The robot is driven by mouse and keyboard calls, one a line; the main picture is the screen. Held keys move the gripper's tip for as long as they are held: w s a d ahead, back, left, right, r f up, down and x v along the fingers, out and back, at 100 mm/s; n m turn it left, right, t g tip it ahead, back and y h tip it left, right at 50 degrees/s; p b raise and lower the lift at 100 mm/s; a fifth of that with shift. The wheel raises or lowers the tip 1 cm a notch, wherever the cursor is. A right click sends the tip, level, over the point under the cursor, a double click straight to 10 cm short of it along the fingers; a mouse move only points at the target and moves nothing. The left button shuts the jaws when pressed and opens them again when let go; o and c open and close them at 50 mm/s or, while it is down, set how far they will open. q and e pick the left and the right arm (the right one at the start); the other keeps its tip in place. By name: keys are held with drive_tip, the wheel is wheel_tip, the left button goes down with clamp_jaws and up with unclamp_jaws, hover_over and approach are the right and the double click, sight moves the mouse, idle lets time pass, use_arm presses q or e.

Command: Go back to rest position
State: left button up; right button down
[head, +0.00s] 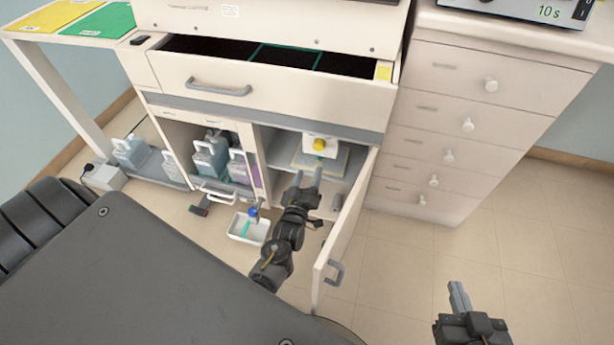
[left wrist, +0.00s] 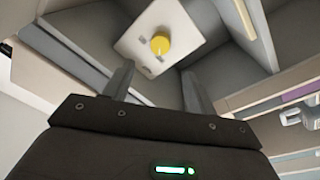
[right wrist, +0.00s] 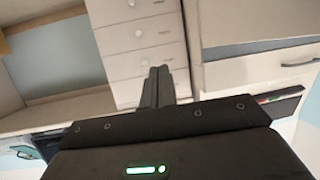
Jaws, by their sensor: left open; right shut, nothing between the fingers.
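My left gripper (head: 307,182) is at the open lower cabinet, in front of its compartment. Its fingers are apart and empty in the left wrist view (left wrist: 158,88). Beyond them in that view is a white item with a yellow knob (left wrist: 160,45), which also shows inside the cabinet in the head view (head: 319,145). My right gripper (head: 458,290) is low over the floor at the right, apart from any furniture. Its fingers are together with nothing between them, as the right wrist view shows (right wrist: 158,80).
The cabinet door (head: 345,235) stands open just right of my left arm. The upper drawer (head: 270,95) is pulled out above. Several bottles (head: 208,155) stand in the left compartment. A white tray (head: 248,229) is near the floor beside my left arm. Floor at the right is clear.

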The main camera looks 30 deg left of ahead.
use_arm(q)
drive_tip(key=shift+s+d, duration=0.1)
drive_tip(key=shift+s, duration=0.25)
use_arm(e)
drive_tip(key=shift+d+f, duration=0.15)
drive_tip(key=shift+f, duration=0.05)
